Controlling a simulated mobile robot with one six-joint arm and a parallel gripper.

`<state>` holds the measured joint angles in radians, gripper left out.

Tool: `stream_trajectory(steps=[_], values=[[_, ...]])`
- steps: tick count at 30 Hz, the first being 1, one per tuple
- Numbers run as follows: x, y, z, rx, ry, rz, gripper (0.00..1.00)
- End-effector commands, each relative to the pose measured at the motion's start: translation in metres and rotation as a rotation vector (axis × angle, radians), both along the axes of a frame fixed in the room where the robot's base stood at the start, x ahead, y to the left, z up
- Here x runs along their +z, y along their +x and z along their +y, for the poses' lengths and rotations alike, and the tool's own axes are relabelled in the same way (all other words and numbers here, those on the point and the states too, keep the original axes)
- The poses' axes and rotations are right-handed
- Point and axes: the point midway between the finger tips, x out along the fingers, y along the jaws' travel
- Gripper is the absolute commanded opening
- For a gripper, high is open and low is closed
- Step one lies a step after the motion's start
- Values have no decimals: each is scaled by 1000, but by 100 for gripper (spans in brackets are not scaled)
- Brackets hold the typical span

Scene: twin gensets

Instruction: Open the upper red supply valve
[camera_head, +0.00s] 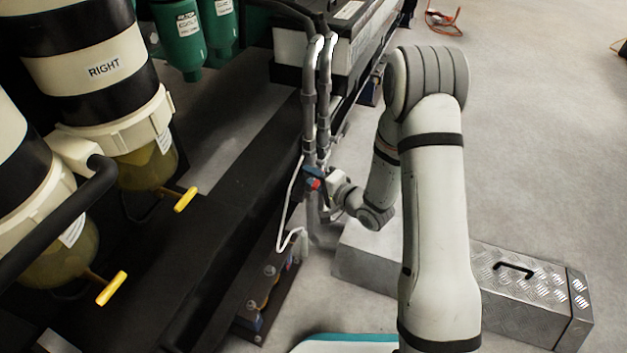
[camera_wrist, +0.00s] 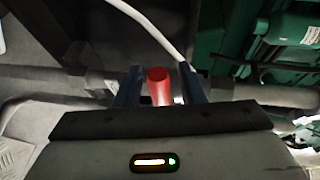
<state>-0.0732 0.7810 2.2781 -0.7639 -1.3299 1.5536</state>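The red valve handle (camera_head: 314,184) shows as a small red spot on the grey vertical pipes beside the black frame, mostly hidden by my gripper (camera_head: 318,179). In the wrist view the red handle (camera_wrist: 159,88) stands between the two dark blue fingers of my gripper (camera_wrist: 161,82). A narrow gap shows on each side of the handle, so the fingers are around it but look apart from it. The handle's lower end is hidden behind the gripper body. I cannot tell the valve's position, and no second red valve is clearly visible.
Grey pipes (camera_head: 310,110) run down to the valve, and a thin white tube (camera_head: 291,205) hangs beside them. A metal checker-plate box (camera_head: 520,300) lies on the floor beneath my arm. Filter bowls with yellow handles (camera_head: 186,199) stand left. Open floor (camera_head: 560,130) lies right.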

Motion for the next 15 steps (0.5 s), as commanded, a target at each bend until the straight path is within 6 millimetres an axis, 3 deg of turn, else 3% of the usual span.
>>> stream_trajectory(steps=[8,15], values=[[0,2,1,-1,-1,-1,36],[0,2,1,-1,-1,-1,17]])
